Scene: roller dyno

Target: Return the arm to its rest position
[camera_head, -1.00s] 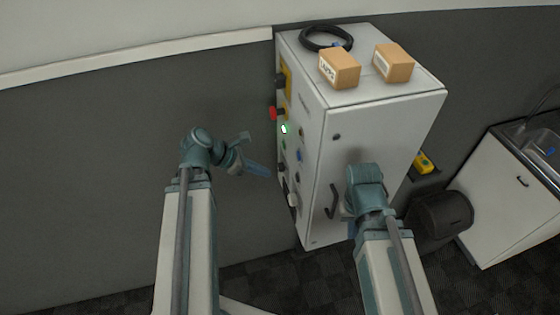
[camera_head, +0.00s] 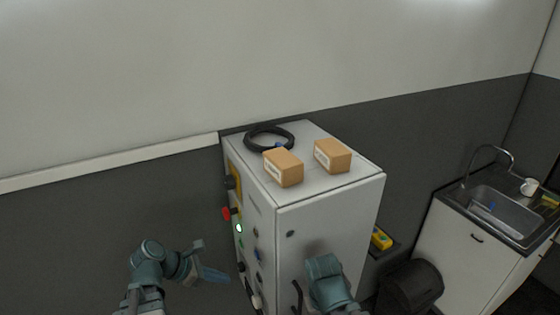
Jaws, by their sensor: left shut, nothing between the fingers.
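My left arm comes in at the bottom left. Its gripper (camera_head: 214,274) is shut and empty, pointing right, a little left of the cabinet's control side and apart from it as far as I can see. My right arm (camera_head: 328,280) shows at the bottom, in front of the cabinet door. Its fingers are hidden behind its own wrist. The white control cabinet (camera_head: 335,225) stands against the wall. Its left side carries a red knob (camera_head: 227,213), a lit green-white button (camera_head: 239,228) and several other controls.
On the cabinet top lie a coiled black cable (camera_head: 269,139) and two cardboard boxes (camera_head: 284,168) (camera_head: 332,156). A yellow item (camera_head: 381,238) sits on a shelf at its right. A black bin (camera_head: 409,288) and a sink unit (camera_head: 462,247) stand further right. Left of the cabinet is bare wall.

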